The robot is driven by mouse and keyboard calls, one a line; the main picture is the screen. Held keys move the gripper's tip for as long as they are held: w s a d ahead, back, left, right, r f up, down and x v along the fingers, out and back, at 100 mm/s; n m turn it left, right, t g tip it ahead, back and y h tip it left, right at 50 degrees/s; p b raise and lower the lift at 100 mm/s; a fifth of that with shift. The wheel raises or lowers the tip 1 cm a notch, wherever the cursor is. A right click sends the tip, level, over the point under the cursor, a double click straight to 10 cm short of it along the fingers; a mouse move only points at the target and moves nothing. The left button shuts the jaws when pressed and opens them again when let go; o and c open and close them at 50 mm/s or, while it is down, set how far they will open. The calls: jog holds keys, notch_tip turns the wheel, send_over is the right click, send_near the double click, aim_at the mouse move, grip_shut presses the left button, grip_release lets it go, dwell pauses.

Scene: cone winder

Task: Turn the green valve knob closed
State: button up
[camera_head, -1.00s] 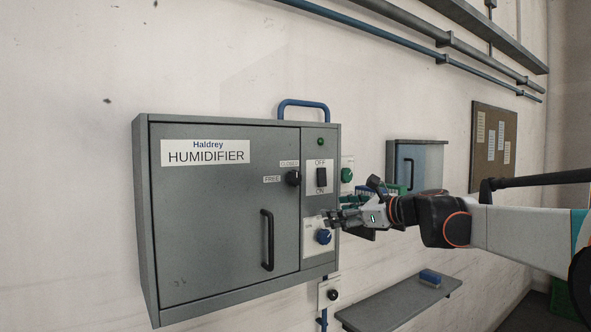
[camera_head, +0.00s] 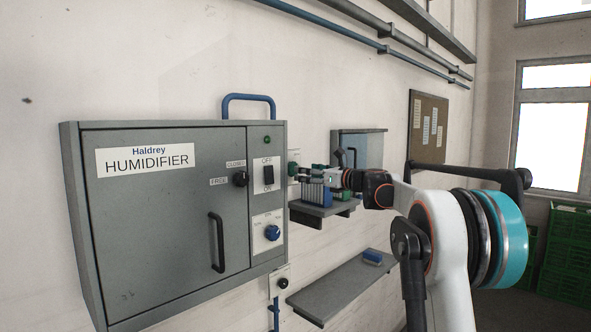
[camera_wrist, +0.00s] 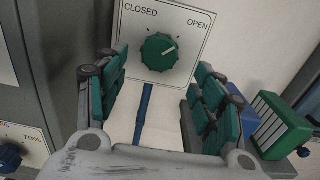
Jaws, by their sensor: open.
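The green valve knob (camera_wrist: 158,53) sits on a white plate (camera_wrist: 190,22) marked CLOSED at left and OPEN at right. Its pale pointer line slants up and right, toward OPEN. In the head view the knob (camera_head: 292,169) is small, just right of the humidifier cabinet and partly hidden by the fingers. My gripper (camera_wrist: 157,88) is open, with its green-padded fingers on either side below the knob in the wrist view. Nothing is between them, and I see no contact with the knob. In the head view my gripper (camera_head: 308,173) is level with the knob, to its right.
The humidifier cabinet (camera_head: 160,230), with a blue dial (camera_head: 272,232) and black switch (camera_head: 268,175), is close on the left. A shelf (camera_head: 335,209) with a blue box (camera_head: 317,194) lies below my gripper. A lower shelf (camera_head: 335,288) holds a blue block (camera_head: 373,257).

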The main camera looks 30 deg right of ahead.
aim_at(292, 169)
jog(key=p+x, duration=0.1)
jog(key=x, duration=0.5)
jog(key=shift+w, duration=0.15)
jog(key=c, duration=1)
